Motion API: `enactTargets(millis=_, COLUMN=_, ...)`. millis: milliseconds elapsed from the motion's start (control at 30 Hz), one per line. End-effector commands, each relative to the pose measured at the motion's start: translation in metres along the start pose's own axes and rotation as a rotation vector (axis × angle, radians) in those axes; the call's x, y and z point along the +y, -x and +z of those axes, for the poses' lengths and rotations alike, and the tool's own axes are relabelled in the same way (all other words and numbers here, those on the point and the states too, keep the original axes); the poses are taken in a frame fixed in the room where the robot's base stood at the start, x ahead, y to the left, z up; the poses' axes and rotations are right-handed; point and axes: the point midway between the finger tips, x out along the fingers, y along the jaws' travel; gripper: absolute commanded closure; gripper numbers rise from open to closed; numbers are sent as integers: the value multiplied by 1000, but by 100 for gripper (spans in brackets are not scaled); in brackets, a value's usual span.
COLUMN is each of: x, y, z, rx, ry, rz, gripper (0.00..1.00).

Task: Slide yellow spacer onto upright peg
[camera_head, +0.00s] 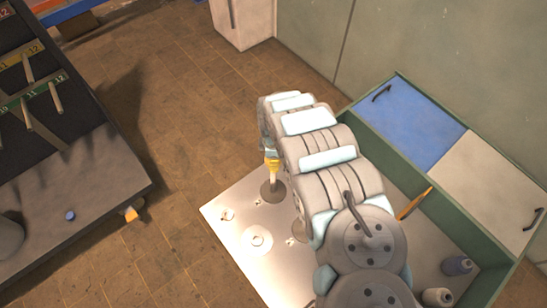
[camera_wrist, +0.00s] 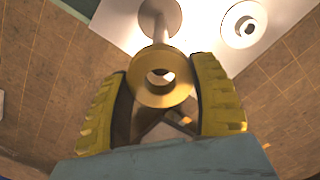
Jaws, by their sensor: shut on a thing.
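My gripper (camera_wrist: 160,76) is shut on the yellow spacer (camera_wrist: 160,96), a thick ring between its two yellow-padded fingers in the wrist view. The ring's hole faces the wrist camera. The upright peg (camera_wrist: 161,30) is a pale rod on a round base just beyond the ring. Its upper end meets the ring's far edge in that picture; I cannot tell whether it enters the hole. In the head view my gripper (camera_head: 271,156) hangs above the peg (camera_head: 274,176) on its dark round base (camera_head: 272,191). There, spacer and yellow finger pads are hard to tell apart.
A pale metal plate (camera_head: 225,240) carries a ring-shaped fitting (camera_head: 257,240) and a smaller one (camera_head: 227,214). A dark table (camera_head: 90,180) stands left.

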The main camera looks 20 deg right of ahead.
Motion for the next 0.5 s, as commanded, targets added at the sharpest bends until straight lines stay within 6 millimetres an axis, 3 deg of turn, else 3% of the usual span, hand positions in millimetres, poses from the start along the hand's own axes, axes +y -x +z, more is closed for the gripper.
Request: enactTargets(millis=500, x=0, y=-4, z=0, rx=0, ry=-1, rz=-1, gripper=69)
